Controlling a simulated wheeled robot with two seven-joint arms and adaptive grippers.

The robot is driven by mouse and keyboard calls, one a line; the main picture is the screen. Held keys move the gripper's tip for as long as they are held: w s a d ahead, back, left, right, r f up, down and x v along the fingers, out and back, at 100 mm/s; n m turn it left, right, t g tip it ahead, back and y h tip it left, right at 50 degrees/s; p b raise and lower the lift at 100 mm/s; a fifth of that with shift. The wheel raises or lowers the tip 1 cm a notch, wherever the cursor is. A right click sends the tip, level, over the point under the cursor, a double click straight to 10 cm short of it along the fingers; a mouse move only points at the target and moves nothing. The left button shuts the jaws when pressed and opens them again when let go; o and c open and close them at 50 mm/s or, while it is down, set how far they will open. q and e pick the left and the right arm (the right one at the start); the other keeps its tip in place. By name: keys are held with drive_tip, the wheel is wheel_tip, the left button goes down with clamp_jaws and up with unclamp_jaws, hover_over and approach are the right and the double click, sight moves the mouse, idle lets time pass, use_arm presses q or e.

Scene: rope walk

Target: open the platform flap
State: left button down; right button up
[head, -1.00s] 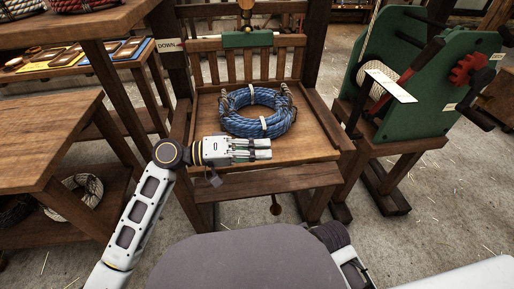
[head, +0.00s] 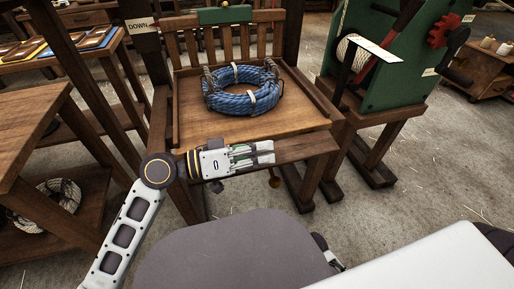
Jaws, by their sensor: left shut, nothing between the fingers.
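The wooden platform (head: 200,122) stands ahead of me, with a slatted back and side rails. A coil of blue rope (head: 242,90) tied with white bands lies on it. A plain wooden board (head: 300,147) runs along its front edge and looks like the flap; I cannot tell if it is hinged. My left gripper (head: 268,153) is shut and empty, in front of this board and hiding its left part. I cannot tell whether it touches. My right gripper is not in view.
A green winch frame (head: 395,70) with a red gear stands on a wooden stand at the right. A wooden table (head: 35,130) is close at the left, with a pale rope coil (head: 50,197) beneath. A "DOWN" sign (head: 141,25) is on the left post.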

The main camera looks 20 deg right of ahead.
use_arm(q)
drive_tip(key=shift+s+f, duration=0.4)
drive_tip(key=shift+f, duration=0.2)
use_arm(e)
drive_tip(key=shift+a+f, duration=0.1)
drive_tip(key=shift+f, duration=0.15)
use_arm(q)
drive_tip(key=shift+r, duration=0.15)
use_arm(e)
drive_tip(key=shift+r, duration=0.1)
